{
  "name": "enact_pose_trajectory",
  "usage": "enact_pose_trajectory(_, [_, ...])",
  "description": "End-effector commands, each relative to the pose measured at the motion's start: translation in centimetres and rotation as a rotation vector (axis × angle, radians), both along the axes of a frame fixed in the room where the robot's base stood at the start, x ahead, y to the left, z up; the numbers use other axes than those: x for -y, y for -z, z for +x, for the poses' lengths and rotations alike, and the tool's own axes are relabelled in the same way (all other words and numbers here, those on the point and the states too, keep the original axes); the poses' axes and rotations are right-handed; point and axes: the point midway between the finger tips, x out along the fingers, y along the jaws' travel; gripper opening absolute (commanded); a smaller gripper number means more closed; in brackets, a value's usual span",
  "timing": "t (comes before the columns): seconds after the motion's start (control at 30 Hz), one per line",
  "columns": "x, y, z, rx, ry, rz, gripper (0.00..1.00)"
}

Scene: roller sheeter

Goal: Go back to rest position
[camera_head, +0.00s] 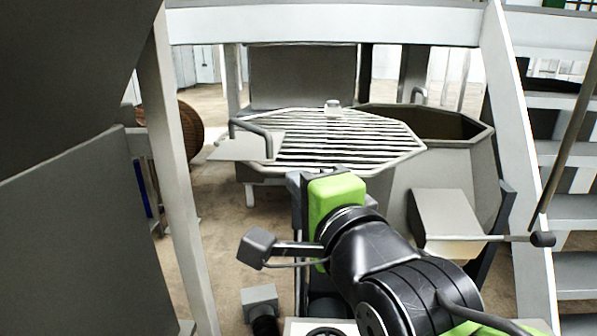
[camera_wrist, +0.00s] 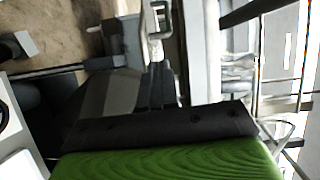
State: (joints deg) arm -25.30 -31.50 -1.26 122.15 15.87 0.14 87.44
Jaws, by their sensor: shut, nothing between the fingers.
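My arm reaches up from the bottom of the head view, black with a green end block (camera_head: 335,197). The block stands in front of an octagonal vat with a slatted top (camera_head: 340,145), apparently farther away. My gripper (camera_wrist: 157,85) shows in the wrist view as narrow dark fingers beyond its green body. The fingers are shut with nothing held between them. In the head view the fingertips are mostly hidden behind the green block.
A flat plate with a bent handle (camera_head: 245,147) sits at the vat's left side. A small pale object (camera_head: 332,107) stands on the slats. A white frame post (camera_head: 180,180) and a dark panel (camera_head: 70,240) are on the left. Stairs (camera_head: 570,210) rise on the right.

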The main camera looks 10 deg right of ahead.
Motion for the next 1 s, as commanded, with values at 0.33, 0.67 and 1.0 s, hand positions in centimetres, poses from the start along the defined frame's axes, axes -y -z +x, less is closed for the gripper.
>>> enact_pose_trajectory(0.33, [4.5,14.1,-7.3,-0.511,-0.218,-0.944,0.00])
enact_pose_trajectory(0.67, [5.6,21.6,-15.7,-0.733,-0.718,-1.407,0.00])
enact_pose_trajectory(1.0, [5.6,21.6,-15.6,-0.730,-0.717,-1.408,0.00])
